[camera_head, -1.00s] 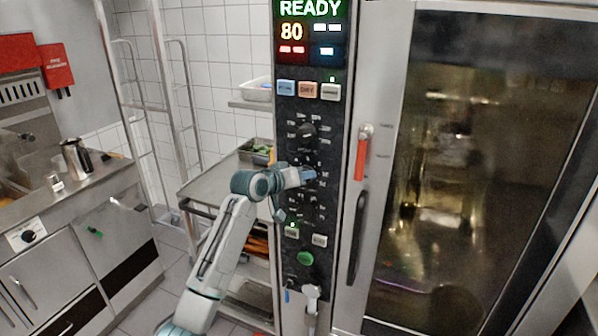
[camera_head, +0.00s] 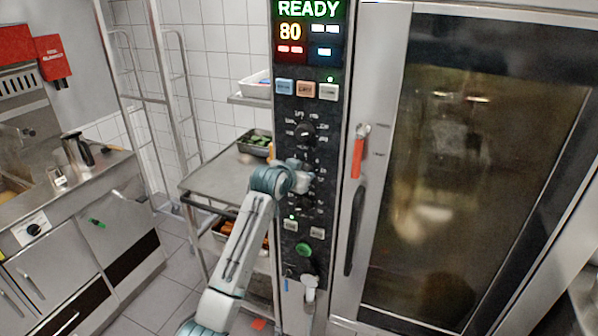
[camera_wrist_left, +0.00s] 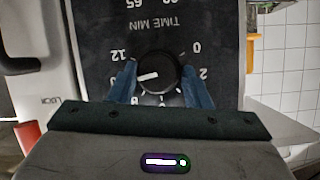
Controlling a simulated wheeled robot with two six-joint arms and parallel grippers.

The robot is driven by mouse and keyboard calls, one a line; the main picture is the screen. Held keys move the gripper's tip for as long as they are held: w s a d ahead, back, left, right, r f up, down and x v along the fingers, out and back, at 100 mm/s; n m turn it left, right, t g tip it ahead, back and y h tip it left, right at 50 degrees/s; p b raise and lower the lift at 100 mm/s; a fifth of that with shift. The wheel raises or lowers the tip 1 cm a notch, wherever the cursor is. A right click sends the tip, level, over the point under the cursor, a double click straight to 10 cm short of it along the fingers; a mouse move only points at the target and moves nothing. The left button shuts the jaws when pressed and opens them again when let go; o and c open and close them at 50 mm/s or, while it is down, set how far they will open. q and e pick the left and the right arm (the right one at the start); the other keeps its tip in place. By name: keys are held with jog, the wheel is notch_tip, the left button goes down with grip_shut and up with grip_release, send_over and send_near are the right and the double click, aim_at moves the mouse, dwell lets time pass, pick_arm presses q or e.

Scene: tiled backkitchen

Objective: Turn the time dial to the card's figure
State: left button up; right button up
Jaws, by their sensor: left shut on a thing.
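The time dial (camera_wrist_left: 158,75) is a round black knob with a white pointer mark, under the label TIME MIN, upside down in the left wrist view. My left gripper (camera_wrist_left: 160,83) has its two blue fingers on either side of the knob, shut on it. The pointer mark aims left and slightly down in that view, below the 12. The left finger covers the scale there. In the head view my left gripper (camera_head: 304,178) is against the oven's control panel (camera_head: 284,240) and hides the dial. I cannot make out a card with a readable figure. My right gripper is not in view.
Another dial (camera_head: 305,131) sits above my gripper, and a green button (camera_head: 303,249) below it. The oven door handle (camera_head: 355,230) is close on the right. A steel trolley (camera_head: 215,180) with trays stands left behind my arm.

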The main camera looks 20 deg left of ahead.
pick_arm(q)
jog(key=shift+d+f, duration=0.1)
dwell(0.3)
jog(key=o, duration=0.9)
jog(key=shift+d, duration=0.1)
jog(key=shift+b+v, duration=1.75)
jog(key=shift+v, duration=3.6)
